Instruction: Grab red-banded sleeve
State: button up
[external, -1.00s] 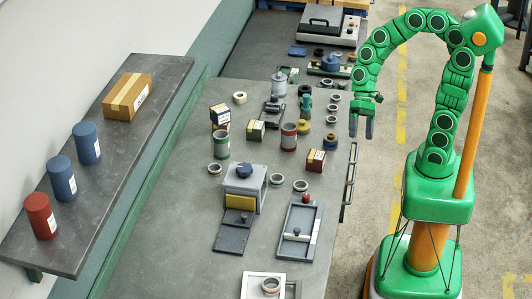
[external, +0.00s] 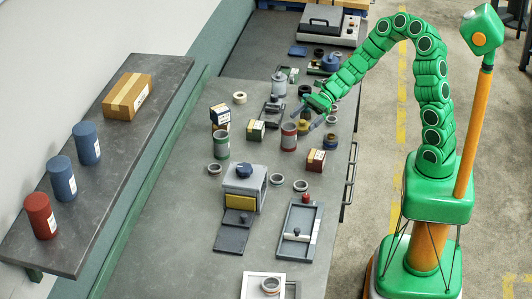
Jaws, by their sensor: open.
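The red-banded sleeve (external: 289,137), a grey upright cylinder with red bands, stands on the workbench (external: 180,215) near its middle. My gripper (external: 308,118) is open, just above and to the right of the sleeve in the picture. Its dark fingers point down and toward the left. I cannot tell whether a finger touches the sleeve; the sleeve appears to be standing on the bench. A similar green-banded sleeve (external: 222,146) stands to its left.
A grey fixture (external: 244,188) stands in front. The bench's left side is clear.

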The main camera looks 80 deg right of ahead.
aim_at(294, 127)
jog(key=shift+w+d+f+m+t, duration=0.15)
jog(key=shift+w+d+f+m, duration=0.2)
jog(key=shift+d, duration=0.2)
jog(key=shift+w+d+f+m+t, duration=0.15)
jog(key=shift+w+d+f+m, duration=0.1)
jog(key=shift+d+f+m, duration=0.25)
jog(key=shift+x, duration=1.35)
jog(key=shift+w+a+f, duration=0.95)
jog(key=shift+a, duration=0.05)
jog(key=shift+x, duration=0.8)
jog(key=c, duration=1.1)
jog(key=shift+o, duration=0.2)
